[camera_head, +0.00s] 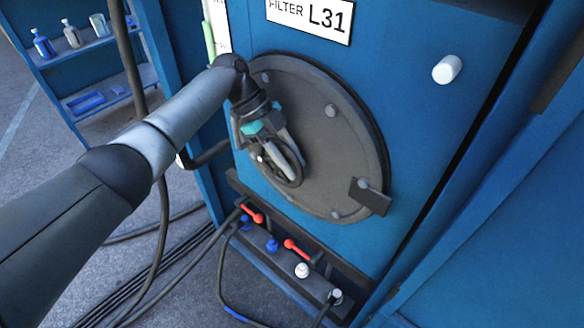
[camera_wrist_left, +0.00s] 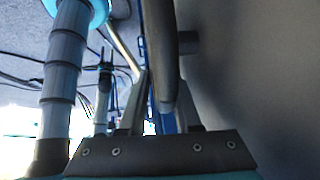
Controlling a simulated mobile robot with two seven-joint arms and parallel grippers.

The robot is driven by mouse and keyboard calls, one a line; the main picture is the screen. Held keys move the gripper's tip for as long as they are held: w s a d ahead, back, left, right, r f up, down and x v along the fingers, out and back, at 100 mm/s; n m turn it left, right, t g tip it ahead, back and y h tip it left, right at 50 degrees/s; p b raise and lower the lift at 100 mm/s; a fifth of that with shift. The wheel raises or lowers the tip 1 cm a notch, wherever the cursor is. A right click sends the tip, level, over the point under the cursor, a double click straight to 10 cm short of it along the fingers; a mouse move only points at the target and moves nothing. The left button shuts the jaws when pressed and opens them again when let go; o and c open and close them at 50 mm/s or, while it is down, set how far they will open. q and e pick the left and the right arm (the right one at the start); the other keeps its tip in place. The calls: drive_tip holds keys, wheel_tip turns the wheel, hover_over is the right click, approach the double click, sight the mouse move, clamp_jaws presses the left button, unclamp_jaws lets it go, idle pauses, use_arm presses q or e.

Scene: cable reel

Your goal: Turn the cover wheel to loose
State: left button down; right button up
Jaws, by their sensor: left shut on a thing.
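The round dark grey cover (camera_head: 325,125) sits on the blue cabinet front under the "FILTER L31" label. The small dark cover wheel (camera_head: 288,186) is on the lower left part of the cover, partly hidden by my gripper. My left gripper (camera_head: 284,160) reaches in from the left and is shut on the wheel's rim. In the left wrist view the dark curved wheel rim (camera_wrist_left: 161,45) runs between the fingers, close beside the grey cover face (camera_wrist_left: 255,70). My right gripper is not in view.
A dark latch plate (camera_head: 370,196) is at the cover's lower right, and a white knob (camera_head: 447,69) is at the upper right. Below is a ledge with red levers (camera_head: 297,249) and coloured caps. Cables (camera_head: 165,220) hang at left, near a shelf with bottles (camera_head: 72,33).

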use_arm(q)
drive_tip(key=shift+w+r, duration=0.1)
drive_tip(key=shift+w, duration=0.05)
drive_tip(key=c, duration=0.8)
unclamp_jaws()
drive_tip(key=shift+c, duration=0.2)
drive_tip(key=b+v, duration=0.2)
drive_tip(key=v, duration=1.3)
drive_tip(key=shift+a, duration=0.25)
drive_tip(key=shift+c, duration=0.2)
